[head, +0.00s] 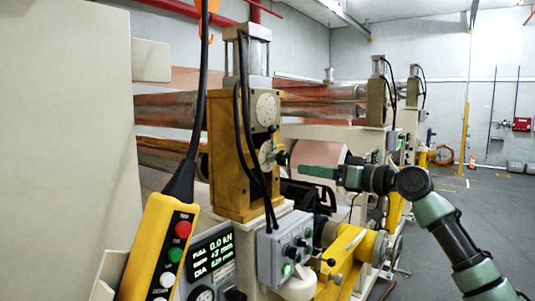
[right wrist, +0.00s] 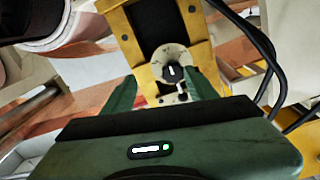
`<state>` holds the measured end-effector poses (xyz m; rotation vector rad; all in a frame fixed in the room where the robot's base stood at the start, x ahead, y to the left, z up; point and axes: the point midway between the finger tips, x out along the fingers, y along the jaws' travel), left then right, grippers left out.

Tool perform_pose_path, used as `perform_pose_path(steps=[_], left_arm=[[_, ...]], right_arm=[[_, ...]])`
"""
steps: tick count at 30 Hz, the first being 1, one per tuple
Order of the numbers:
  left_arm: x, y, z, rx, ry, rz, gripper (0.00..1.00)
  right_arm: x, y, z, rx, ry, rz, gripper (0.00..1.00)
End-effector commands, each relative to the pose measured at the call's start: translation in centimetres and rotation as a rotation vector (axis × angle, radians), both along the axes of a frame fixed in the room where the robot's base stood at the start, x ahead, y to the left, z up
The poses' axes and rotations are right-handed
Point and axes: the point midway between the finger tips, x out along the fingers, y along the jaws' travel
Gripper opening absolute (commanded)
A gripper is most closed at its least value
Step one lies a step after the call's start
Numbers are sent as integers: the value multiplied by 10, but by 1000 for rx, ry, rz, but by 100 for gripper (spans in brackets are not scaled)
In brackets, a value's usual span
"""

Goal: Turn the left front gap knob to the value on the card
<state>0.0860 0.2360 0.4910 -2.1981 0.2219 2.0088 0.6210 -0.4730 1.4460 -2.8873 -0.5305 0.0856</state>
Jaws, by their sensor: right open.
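The yellow-brown roller stand (head: 232,150) holds a round pale dial with a dark knob (head: 268,155) on its face, below a second round dial (head: 266,109). My right gripper (head: 304,171) is just right of the lower dial in the head view, apart from it. In the right wrist view the dial and its dark-centred knob (right wrist: 172,72) show between the open green fingers of the right gripper (right wrist: 163,88), with nothing held. A small dark handle (right wrist: 182,88) shows by the dial's lower edge. I cannot make out a readable card. My left gripper is not in view.
A yellow pendant (head: 160,247) hangs at the front left on a black cable. A display (head: 211,250) and a grey switch box (head: 285,246) stand below the stand. Black cables (right wrist: 262,50) run close beside the dial. Open floor lies at the right.

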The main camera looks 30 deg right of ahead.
Motion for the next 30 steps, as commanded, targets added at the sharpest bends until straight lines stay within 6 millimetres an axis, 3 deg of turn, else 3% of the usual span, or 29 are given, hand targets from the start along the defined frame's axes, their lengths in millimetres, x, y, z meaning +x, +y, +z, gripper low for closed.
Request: perform_pose_path(steps=[1,4,9,18,30], left_arm=[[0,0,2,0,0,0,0],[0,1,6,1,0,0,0],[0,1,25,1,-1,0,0],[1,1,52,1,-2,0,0],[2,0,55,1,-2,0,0]], right_arm=[[-7,4,13,-7,-14,14,57],[-9,9,25,-9,-25,30,57],[11,18,29,-6,-26,31,57],[52,34,26,-5,-25,28,57],[61,37,21,-8,-25,27,57]])
